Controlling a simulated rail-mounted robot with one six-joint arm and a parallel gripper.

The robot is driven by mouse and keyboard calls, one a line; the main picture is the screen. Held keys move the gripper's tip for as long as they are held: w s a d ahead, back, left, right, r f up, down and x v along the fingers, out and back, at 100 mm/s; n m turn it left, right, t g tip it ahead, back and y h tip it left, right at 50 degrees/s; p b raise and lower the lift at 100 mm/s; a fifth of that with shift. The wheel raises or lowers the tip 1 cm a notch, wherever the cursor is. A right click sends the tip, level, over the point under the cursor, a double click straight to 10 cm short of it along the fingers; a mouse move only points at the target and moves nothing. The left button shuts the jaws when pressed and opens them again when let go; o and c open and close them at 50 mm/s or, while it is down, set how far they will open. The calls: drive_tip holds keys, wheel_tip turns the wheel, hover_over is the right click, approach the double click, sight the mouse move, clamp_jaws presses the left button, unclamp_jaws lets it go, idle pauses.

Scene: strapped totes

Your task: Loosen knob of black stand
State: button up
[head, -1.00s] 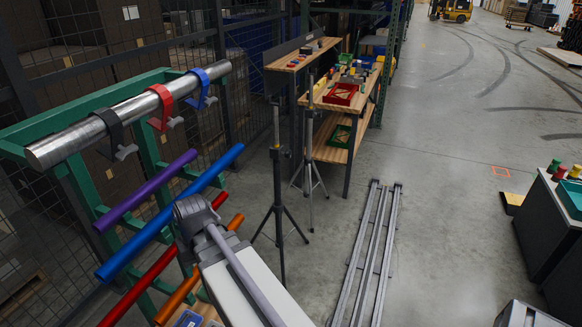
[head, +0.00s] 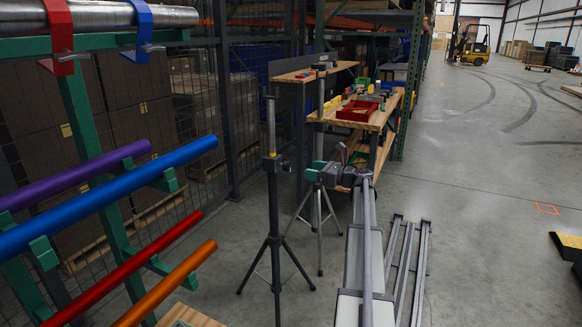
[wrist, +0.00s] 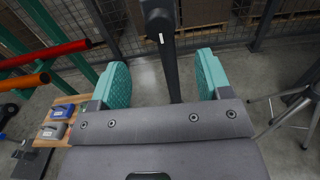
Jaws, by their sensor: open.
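The black stand (head: 273,205) is an upright tripod left of my arm in the head view, with a thin pale upper pole. Its dark collar (head: 272,163) has a small knob-like part at its right side, too small to make out clearly. My gripper (head: 326,162) is open and empty, to the right of the collar and apart from it. In the wrist view, my gripper (wrist: 163,77) has its teal fingers spread. The black stand's post (wrist: 170,62) shows beyond and between them, with the collar (wrist: 158,18) at the top edge. The knob cannot be told there.
A grey tripod (head: 320,215) stands just behind my gripper. Coloured tubes, including a blue one (head: 110,195), rest on a green rack (head: 83,110) at left. A workbench (head: 375,118) with a red tray stands behind. Rails (head: 405,262) lie on the floor at right.

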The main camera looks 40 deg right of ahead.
sight(290, 166)
drive_tip(key=x, duration=1)
drive_tip(key=shift+w+a, duration=0.2)
drive_tip(key=shift+w, duration=0.05)
drive_tip(key=c, duration=0.9)
